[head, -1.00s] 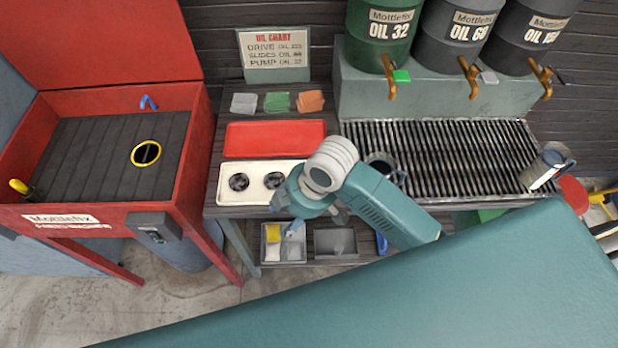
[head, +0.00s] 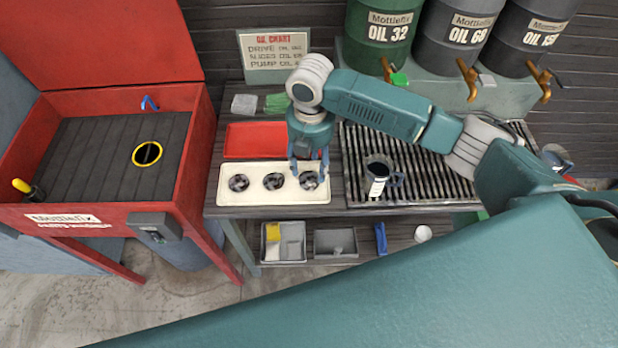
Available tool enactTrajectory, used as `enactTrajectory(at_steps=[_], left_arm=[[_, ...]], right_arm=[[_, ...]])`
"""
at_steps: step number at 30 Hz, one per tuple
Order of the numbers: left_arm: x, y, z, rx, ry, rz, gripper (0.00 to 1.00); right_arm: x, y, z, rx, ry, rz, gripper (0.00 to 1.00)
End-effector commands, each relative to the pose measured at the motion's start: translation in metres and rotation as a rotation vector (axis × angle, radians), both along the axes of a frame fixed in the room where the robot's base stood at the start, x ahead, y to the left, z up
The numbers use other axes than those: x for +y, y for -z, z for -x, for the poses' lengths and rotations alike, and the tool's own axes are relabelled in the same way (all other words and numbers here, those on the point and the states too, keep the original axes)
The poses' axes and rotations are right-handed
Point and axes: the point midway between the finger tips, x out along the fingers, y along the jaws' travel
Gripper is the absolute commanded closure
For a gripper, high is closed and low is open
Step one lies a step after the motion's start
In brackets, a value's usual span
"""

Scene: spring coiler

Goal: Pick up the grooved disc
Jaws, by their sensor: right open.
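Three dark round parts lie in a row on a cream tray (head: 225,195): a left one (head: 239,183), a middle one (head: 274,181) and a right one (head: 309,181). They look alike and too small to tell which one is the grooved disc. My right gripper (head: 309,172) points down over the right part, its fingers open around or just above it. I cannot tell whether they touch it. The fingers partly cover that part. My left gripper is not in view.
A red tray (head: 250,141) lies behind the cream tray. A dark jug (head: 379,172) stands on the drip grate (head: 430,190) to the right. Oil drums (head: 380,35) stand behind. A red parts washer (head: 190,150) is at left. Small bins (head: 284,258) sit on the lower shelf.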

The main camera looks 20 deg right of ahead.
Motion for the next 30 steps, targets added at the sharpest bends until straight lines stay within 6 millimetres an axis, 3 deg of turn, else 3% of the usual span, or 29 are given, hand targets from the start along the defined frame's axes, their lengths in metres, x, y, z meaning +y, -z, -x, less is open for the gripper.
enactTrajectory(at_steps=[5, 13, 22, 23, 30], left_arm=[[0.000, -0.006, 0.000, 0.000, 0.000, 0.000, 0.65], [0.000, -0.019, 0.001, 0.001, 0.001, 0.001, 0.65], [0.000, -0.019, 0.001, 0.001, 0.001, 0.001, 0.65], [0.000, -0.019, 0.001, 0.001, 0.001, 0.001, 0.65], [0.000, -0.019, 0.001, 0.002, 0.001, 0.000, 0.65]], right_arm=[[0.001, 0.012, 0.000, 0.002, 0.001, 0.000, 0.50], [0.003, 0.051, -0.002, 0.001, 0.001, 0.000, 0.50], [0.003, 0.058, -0.002, -0.002, 0.000, -0.001, 0.50], [0.003, 0.058, -0.002, -0.002, 0.000, -0.001, 0.52], [0.003, 0.057, -0.003, -0.004, 0.000, -0.002, 0.98]])
